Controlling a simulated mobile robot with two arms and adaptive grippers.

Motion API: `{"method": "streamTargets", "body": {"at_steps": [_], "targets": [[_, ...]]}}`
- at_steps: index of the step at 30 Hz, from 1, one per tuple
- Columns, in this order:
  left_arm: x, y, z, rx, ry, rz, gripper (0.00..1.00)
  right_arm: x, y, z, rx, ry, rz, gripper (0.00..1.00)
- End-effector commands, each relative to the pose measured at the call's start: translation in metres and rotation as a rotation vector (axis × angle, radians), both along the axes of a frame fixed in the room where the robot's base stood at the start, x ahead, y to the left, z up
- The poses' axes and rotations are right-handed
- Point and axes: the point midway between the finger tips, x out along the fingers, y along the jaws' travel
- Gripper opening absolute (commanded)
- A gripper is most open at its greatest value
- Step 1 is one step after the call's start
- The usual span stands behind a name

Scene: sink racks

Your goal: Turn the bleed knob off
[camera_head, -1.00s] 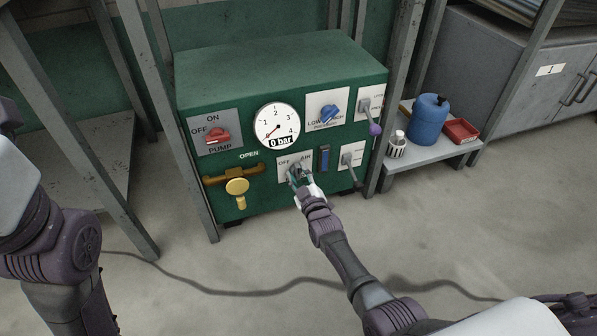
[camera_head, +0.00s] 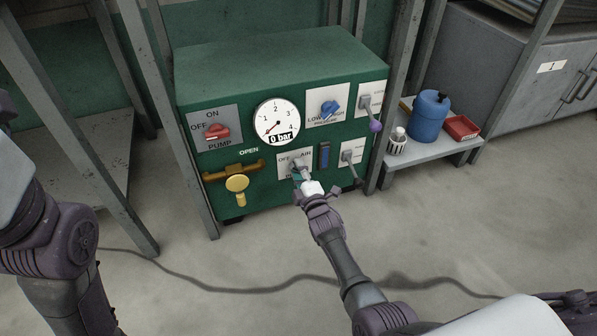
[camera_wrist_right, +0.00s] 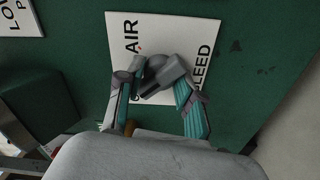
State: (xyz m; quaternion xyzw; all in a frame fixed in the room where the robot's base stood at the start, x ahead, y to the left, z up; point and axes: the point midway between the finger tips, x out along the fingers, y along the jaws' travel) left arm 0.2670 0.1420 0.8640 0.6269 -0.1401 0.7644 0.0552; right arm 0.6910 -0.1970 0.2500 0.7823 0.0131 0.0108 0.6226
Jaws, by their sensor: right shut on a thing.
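The bleed knob (camera_wrist_right: 160,75) is a grey knob on a white plate (camera_wrist_right: 180,28) lettered AIR, BLEED and OFF, partly covered by my fingers. In the head view the plate (camera_head: 284,160) sits low in the middle of the green panel. My right gripper (camera_head: 300,175) is at this plate, its teal fingers on either side of the knob. In the right wrist view the gripper (camera_wrist_right: 155,97) is shut on the knob, which looks tilted across the plate. My left arm shows at the left edge of the head view, but its gripper is out of the picture.
The gauge (camera_head: 277,122) reads 0 bar. Around it are a red pump knob (camera_head: 216,131), a blue pressure knob (camera_head: 330,109), a brass valve (camera_head: 237,183) and grey levers (camera_head: 350,158). Frame posts flank the panel.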

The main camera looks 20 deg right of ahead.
Motion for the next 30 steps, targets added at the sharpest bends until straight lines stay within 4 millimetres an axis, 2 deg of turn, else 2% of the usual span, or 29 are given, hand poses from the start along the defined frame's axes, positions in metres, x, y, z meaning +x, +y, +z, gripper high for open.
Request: {"method": "streamTargets", "body": {"at_steps": [19,20,21,24,30], "targets": [[-0.0035,0.0015,0.0027,-0.011,-0.013,-0.004,0.81,-0.0007,0.0017,-0.0014,-0.048,0.001,0.003,0.02],[-0.0034,0.0015,0.0026,-0.011,-0.013,-0.004,0.81,-0.0008,0.0017,-0.0014,-0.048,0.001,0.003,0.42],[-0.0033,0.0015,0.0024,-0.011,-0.012,-0.003,0.81,-0.0007,0.0017,-0.0013,-0.048,0.001,0.003,0.48],[-0.0029,0.0013,0.0021,-0.010,-0.010,-0.003,0.81,-0.0005,0.0015,-0.0011,-0.047,0.001,0.002,0.62],[-0.0019,0.0006,0.0011,-0.003,-0.009,0.000,0.81,-0.0002,0.0007,-0.0005,-0.046,-0.001,0.001,0.62]]}}
